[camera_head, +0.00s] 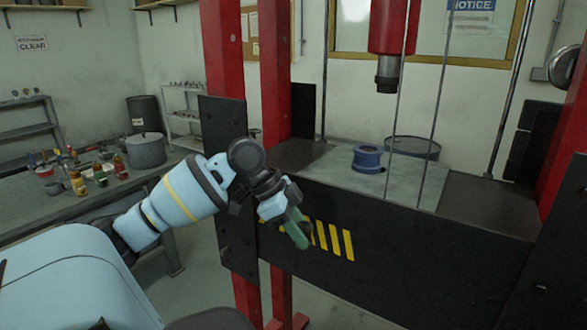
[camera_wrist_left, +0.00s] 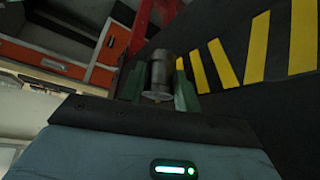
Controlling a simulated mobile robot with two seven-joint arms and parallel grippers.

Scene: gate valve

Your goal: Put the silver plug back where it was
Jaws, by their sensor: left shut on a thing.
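In the left wrist view a grey metal cylinder, the silver plug (camera_wrist_left: 159,77), stands between the two green fingers of my left gripper (camera_wrist_left: 160,88). The gripper is shut on it. In the head view my left gripper (camera_head: 298,228) is in front of the press's black front panel, by its yellow stripes, below the level of the press bed; the plug cannot be made out there. A blue ring-shaped valve part (camera_head: 367,158) stands on the grey press bed (camera_head: 330,170). My right gripper is not in view.
A red press ram (camera_head: 388,60) hangs above the bed, with thin rods in front. A table with a grey pot (camera_head: 146,150) and several bottles is at the left. Red posts flank the bed.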

